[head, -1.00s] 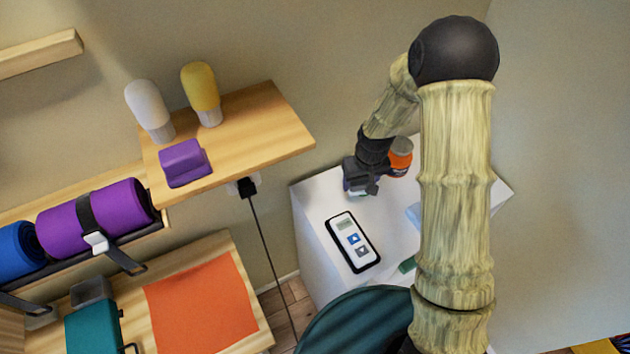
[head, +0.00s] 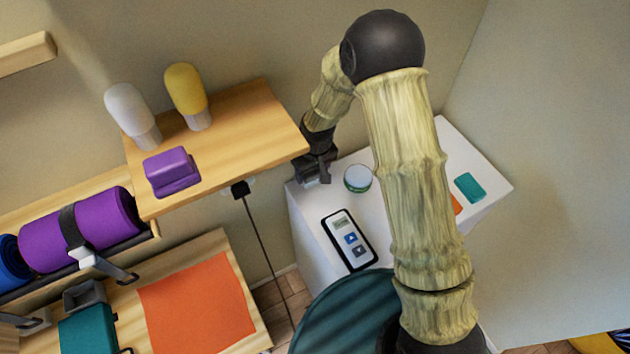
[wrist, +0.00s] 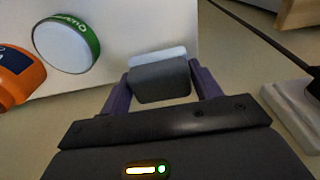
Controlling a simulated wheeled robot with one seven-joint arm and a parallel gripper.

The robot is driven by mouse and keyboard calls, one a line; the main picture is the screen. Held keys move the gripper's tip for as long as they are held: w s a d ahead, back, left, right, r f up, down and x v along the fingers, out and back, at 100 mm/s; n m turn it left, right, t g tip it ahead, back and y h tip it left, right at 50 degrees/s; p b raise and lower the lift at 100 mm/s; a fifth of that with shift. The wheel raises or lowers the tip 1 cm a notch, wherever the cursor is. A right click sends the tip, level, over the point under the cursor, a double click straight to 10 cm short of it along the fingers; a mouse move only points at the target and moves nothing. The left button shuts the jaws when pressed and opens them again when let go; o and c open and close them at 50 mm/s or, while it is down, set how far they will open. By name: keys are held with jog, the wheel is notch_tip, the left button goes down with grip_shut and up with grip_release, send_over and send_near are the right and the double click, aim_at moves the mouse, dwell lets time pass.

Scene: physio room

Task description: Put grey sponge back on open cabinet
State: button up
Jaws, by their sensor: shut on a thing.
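My gripper (head: 315,174) is near the right end of the upper wooden shelf, over the back left corner of the white cabinet top. In the wrist view its two purple fingers are shut on the grey sponge (wrist: 160,84), a dark grey block with a pale layer along its far edge. In the head view the sponge cannot be made out against the dark gripper. Which piece is the open cabinet is not certain; the upper wooden shelf (head: 250,135) at left holds a white bottle, a yellow bottle (head: 188,96) and a purple block (head: 171,172).
The white cabinet top (head: 300,215) carries a round green-banded jar (head: 357,178), a black-framed handset (head: 349,240) and a teal block (head: 470,187). An orange bottle (wrist: 18,78) is beside the jar. Rolled mats (head: 80,232) lie on a rack below the wooden shelf. A cord hangs under the shelf.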

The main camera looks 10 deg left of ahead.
jog(key=shift+d+f, duration=0.2)
jog(key=shift+f, duration=0.35)
jog(key=shift+w+d+f, duration=0.15)
jog(key=shift+f, duration=0.1)
jog(key=shift+w+d+f, duration=0.1)
jog(key=shift+w+f+p, duration=0.1)
jog(key=shift+f+p, duration=0.55)
jog(key=shift+f, duration=1.35)
